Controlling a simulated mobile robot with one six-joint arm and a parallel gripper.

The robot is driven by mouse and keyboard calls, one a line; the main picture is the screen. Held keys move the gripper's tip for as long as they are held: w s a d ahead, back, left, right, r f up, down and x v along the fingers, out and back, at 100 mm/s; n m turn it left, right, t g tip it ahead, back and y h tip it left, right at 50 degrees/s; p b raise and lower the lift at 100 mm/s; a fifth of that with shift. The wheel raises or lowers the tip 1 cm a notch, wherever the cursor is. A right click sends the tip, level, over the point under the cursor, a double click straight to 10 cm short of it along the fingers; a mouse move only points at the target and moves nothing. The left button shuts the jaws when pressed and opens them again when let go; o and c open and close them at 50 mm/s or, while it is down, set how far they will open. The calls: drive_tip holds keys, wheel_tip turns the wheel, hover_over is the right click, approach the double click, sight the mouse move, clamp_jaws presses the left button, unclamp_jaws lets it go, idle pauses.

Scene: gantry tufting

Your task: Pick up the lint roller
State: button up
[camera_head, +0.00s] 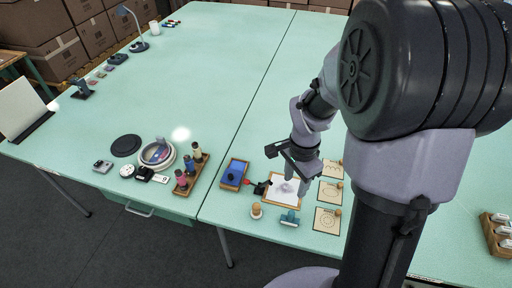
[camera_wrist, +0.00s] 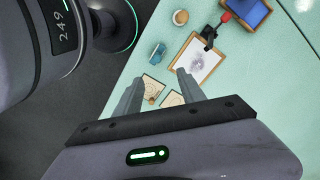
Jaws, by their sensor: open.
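I cannot tell for certain which thing is the lint roller. A small tool with a red end and a black body (camera_head: 263,188) lies by the blue tray and the clipboard; it also shows in the wrist view (camera_wrist: 208,34). A small teal thing (camera_head: 289,218) lies just in front of the clipboard and shows in the wrist view (camera_wrist: 157,50). My gripper (camera_head: 297,182) is over the clipboard area in the head view. In the wrist view its two fingers (camera_wrist: 160,77) are apart with nothing between them.
The clipboard (camera_head: 272,201) holds paper with a grey smudge. A blue tray (camera_head: 234,174) is left of it, patterned cards (camera_head: 328,220) right, a wooden knob (camera_head: 256,211) near the front edge. Spools on a wooden rack (camera_head: 192,175) stand further left. The table's far middle is clear.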

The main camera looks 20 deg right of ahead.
sight(292, 212)
drive_tip(key=f+b, duration=0.2)
drive_tip(key=f, duration=0.4)
drive_tip(key=f+b, duration=0.2)
drive_tip(key=f, duration=0.4)
drive_tip(key=f+b, duration=0.2)
drive_tip(key=f, duration=0.4)
drive_tip(key=shift+s+d+b, duration=0.3)
drive_tip(key=shift+d, duration=0.05)
drive_tip(key=shift+r, duration=0.15)
drive_tip(key=shift+c, duration=0.5)
clamp_jaws()
